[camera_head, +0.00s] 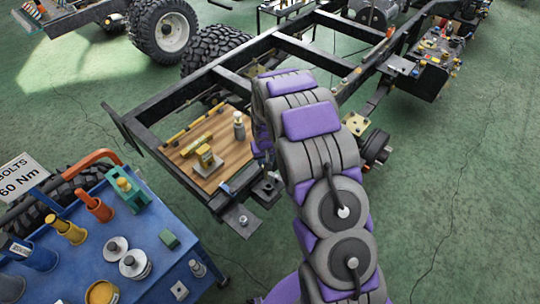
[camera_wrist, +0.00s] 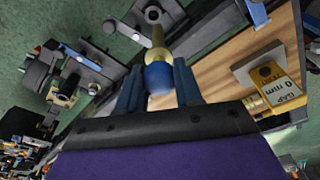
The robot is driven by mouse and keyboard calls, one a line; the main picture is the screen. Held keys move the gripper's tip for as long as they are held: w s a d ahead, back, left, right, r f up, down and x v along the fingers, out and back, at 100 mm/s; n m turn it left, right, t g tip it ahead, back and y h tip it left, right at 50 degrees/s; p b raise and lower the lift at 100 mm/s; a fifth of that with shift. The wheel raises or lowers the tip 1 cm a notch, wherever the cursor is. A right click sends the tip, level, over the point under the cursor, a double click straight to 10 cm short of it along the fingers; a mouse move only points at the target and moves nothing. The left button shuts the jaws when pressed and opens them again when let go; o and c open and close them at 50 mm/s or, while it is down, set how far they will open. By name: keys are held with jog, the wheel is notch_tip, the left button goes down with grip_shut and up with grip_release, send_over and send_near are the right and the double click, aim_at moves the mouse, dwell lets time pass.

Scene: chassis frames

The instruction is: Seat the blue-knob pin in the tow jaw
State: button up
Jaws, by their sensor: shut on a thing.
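My gripper (camera_wrist: 159,88) shows in the wrist view with its two dark blue fingers shut on either side of a blue knob (camera_wrist: 158,78). A brass-coloured pin shaft (camera_wrist: 157,48) extends from the knob, away from my gripper. The shaft's far end overlaps a dark metal bracket (camera_wrist: 135,22) with a round silver fitting; I cannot tell whether they touch or whether the tip is inside anything. In the head view, dark bracketry at the frame's near end (camera_head: 268,188) may be the tow jaw, but it is small and unclear. My arm hides the gripper and pin there.
A wooden board (camera_head: 215,150) inside the black chassis frame (camera_head: 150,112) carries a yellow gap gauge (camera_head: 206,157) and a grey bottle (camera_head: 239,127). A blue tool cart (camera_head: 165,262) with pins and discs stands at lower left. Green floor at right is clear.

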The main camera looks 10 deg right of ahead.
jog(key=shift+a+f, duration=0.2)
jog(key=shift+f, duration=0.55)
notch_tip(320, 180, down, 4)
jog(key=shift+d+f+b, duration=0.1)
jog(key=shift+d+b, duration=0.05)
jog(key=shift+b, duration=0.45)
jog(key=shift+d, duration=0.75)
jog(key=shift+a, duration=0.7)
jog(key=shift+d, duration=0.9)
jog(key=shift+a+f, duration=0.1)
jog(key=shift+a, duration=0.1)
